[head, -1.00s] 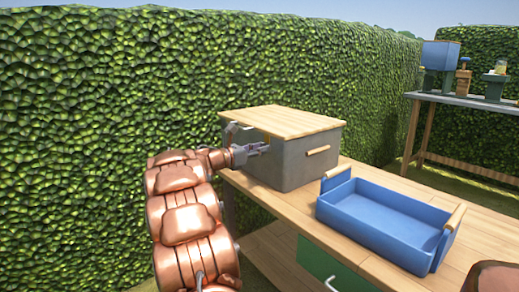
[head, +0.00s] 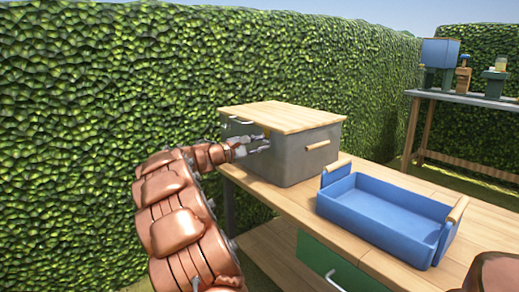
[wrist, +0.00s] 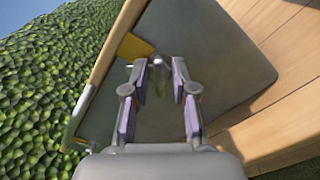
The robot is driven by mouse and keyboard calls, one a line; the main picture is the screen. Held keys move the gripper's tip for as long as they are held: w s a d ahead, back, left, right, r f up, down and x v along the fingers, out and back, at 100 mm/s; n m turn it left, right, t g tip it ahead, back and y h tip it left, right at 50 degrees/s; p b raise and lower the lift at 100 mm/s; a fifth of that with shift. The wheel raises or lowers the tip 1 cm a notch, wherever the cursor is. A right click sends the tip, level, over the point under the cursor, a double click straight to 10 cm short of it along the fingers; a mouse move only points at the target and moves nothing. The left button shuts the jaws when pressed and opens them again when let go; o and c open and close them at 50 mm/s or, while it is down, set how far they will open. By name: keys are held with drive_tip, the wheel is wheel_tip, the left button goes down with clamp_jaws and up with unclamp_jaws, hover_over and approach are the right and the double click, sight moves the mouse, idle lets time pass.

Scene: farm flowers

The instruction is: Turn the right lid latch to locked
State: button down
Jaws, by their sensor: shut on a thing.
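A grey box (head: 290,163) with a wooden lid (head: 285,116) stands on the wooden table. In the wrist view, my gripper's fingers (wrist: 158,75) are shut around a small metal latch piece (wrist: 158,64), the right lid latch. An orange-yellow plate (wrist: 133,47) lies beside it at the lid edge. The fingers hide much of the latch, so its exact turn is hard to tell. A pale metal handle (head: 240,121) shows further left under the lid.
A blue tray (head: 385,218) with wooden handles sits on the table (head: 300,208) to the right of the box. A hedge (head: 100,110) runs behind and at the left. A far workbench (head: 470,99) holds several items.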

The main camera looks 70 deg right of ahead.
drive_tip(key=shift+s+f+m+b, duration=0.1)
drive_tip(key=shift+f+m+b, duration=0.1)
drive_tip(key=shift+m+b, duration=1.45)
drive_tip(key=shift+s+f+m+b, duration=0.15)
drive_tip(key=shift+m+b, duration=1)
drive_tip(key=shift+m, duration=0.9)
drive_tip(key=shift+w+r, duration=0.1)
drive_tip(key=c, duration=1)
unclamp_jaws()
drive_tip(key=v, duration=1.2)
drive_tip(key=shift+r, duration=0.1)
